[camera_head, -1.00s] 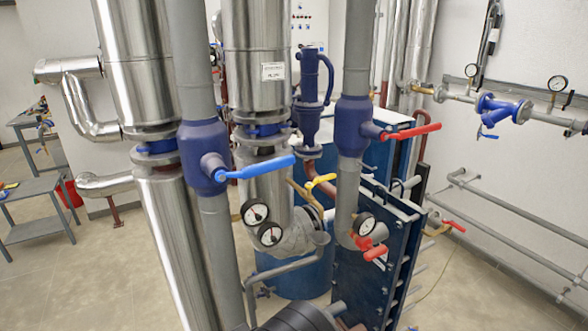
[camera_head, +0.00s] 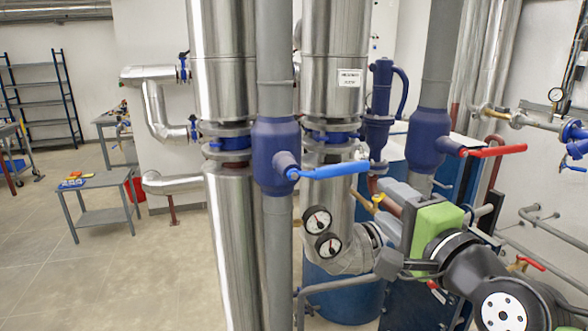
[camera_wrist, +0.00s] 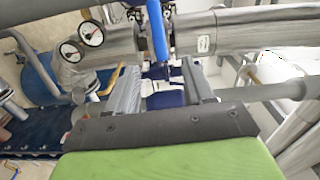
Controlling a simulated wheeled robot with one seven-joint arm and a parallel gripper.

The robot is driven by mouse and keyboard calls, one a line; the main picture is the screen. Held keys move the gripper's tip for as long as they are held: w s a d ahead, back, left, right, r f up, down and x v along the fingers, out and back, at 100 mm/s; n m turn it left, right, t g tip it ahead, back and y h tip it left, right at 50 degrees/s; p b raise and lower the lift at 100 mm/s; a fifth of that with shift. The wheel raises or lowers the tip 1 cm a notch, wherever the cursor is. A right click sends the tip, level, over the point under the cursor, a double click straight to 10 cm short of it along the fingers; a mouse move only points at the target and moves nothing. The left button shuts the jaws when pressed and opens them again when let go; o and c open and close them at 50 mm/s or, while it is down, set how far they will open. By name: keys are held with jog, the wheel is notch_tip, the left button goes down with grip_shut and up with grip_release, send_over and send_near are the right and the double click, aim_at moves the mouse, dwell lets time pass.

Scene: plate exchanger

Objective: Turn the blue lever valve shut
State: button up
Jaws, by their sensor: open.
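The blue lever (camera_head: 335,171) sticks out to the right from the dark blue valve body (camera_head: 272,145) on a vertical grey pipe. It lies nearly level, crosswise to the pipe. My gripper (camera_head: 388,196) is to the right of the lever's free end and slightly below it, not around it in the head view. In the wrist view the lever (camera_wrist: 157,32) hangs from the top edge, its tip near the space between my gripper's two spread fingers (camera_wrist: 164,82). The fingers are apart with nothing held. Whether the tip reaches between them is unclear.
A red lever (camera_head: 495,150) sits on another blue valve to the right. Two round gauges (camera_head: 323,232), a yellow handle (camera_head: 366,203) and steel pipes (camera_head: 233,260) crowd the area. A grey table (camera_head: 90,183) stands at left, with open floor around it.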

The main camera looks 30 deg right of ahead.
aim_at(346, 171)
jog(key=p+x, duration=0.2)
jog(key=x, duration=1.4)
jog(key=shift+f+p, duration=0.1)
jog(key=shift+p, duration=0.25)
grip_shut()
